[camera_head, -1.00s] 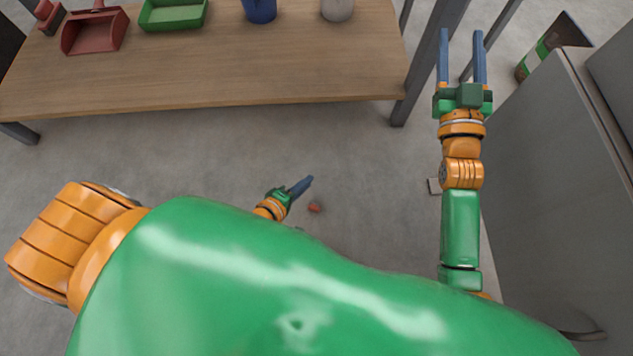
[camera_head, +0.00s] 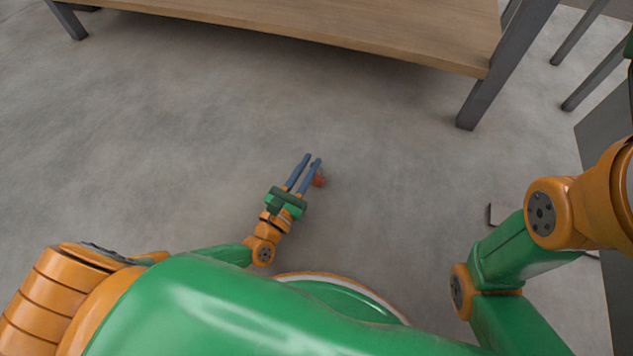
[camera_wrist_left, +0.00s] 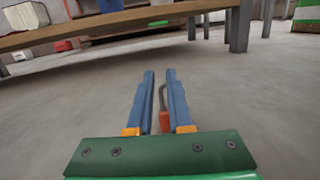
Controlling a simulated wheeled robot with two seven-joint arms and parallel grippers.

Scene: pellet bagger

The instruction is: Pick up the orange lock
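The small orange-red lock (camera_head: 319,179) lies low by the floor, beside the right-hand finger of my left gripper (camera_head: 313,158) in the head view. In the left wrist view the lock's body (camera_wrist_left: 164,121) and its grey shackle show between the two blue fingers, close against the right finger's line and partly covered by it. The left gripper (camera_wrist_left: 160,71) is open, its fingers apart and nothing held. Whether a finger touches the lock cannot be told.
A wooden table (camera_head: 330,25) on grey legs stands ahead, with a leg (camera_head: 500,75) at the right. A grey cabinet (camera_head: 606,130) stands at the right edge. A small dark-edged object (camera_head: 491,215) lies on the floor near my right arm. The floor around the lock is clear.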

